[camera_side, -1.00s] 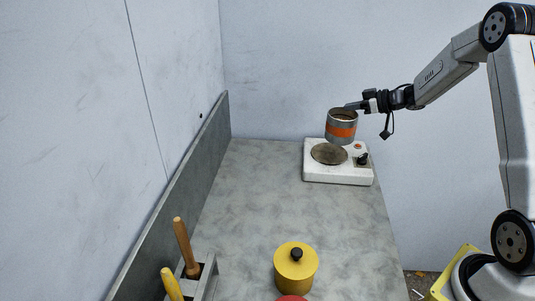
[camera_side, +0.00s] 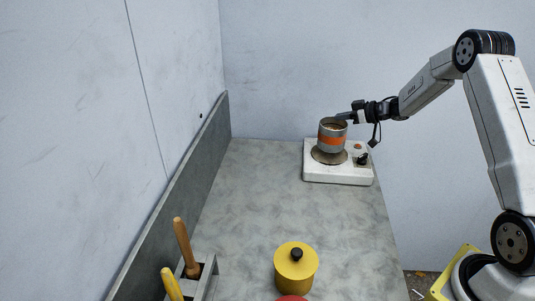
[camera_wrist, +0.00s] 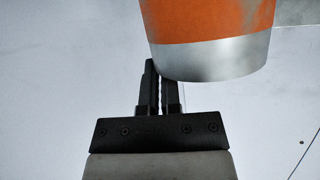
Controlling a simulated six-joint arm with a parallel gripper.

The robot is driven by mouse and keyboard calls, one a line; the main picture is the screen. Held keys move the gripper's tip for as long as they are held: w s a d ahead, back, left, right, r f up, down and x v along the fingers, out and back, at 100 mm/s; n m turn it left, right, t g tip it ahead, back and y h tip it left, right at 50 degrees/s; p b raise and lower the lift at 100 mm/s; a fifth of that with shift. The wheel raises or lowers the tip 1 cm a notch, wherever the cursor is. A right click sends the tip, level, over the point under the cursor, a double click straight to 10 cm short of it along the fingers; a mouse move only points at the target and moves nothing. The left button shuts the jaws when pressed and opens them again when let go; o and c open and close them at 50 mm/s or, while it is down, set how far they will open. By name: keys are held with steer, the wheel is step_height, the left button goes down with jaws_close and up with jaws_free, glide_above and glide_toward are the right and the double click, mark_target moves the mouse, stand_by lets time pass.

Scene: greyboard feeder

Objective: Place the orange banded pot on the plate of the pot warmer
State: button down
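The orange banded pot (camera_side: 332,140) is a grey metal pot with an orange band, upright over the plate of the pot warmer. The round brown plate (camera_side: 320,157) shows around the pot's base. I cannot tell whether the base touches it. The pot warmer (camera_side: 337,174) is a white box with a black knob. My gripper (camera_side: 345,117) is shut on the pot at its upper right side. In the wrist view, the fingers (camera_wrist: 156,85) are close together beside the pot (camera_wrist: 208,28); the exact grip point is hidden behind it.
A yellow lidded pot (camera_side: 295,273) stands at the front of the grey counter (camera_side: 270,205), with a red object (camera_side: 291,298) cut off below it. A grey holder (camera_side: 207,272) with handled tools is at front left. A low wall runs along the left. The counter's middle is clear.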

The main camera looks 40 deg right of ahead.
steer(key=shift+f, duration=1.15)
steer(key=shift+f, duration=0.15)
steer(key=c, duration=0.8)
jaws_free()
steer(key=shift+s, duration=0.15)
steer(key=v, duration=1.2)
steer(key=shift+w, duration=0.2)
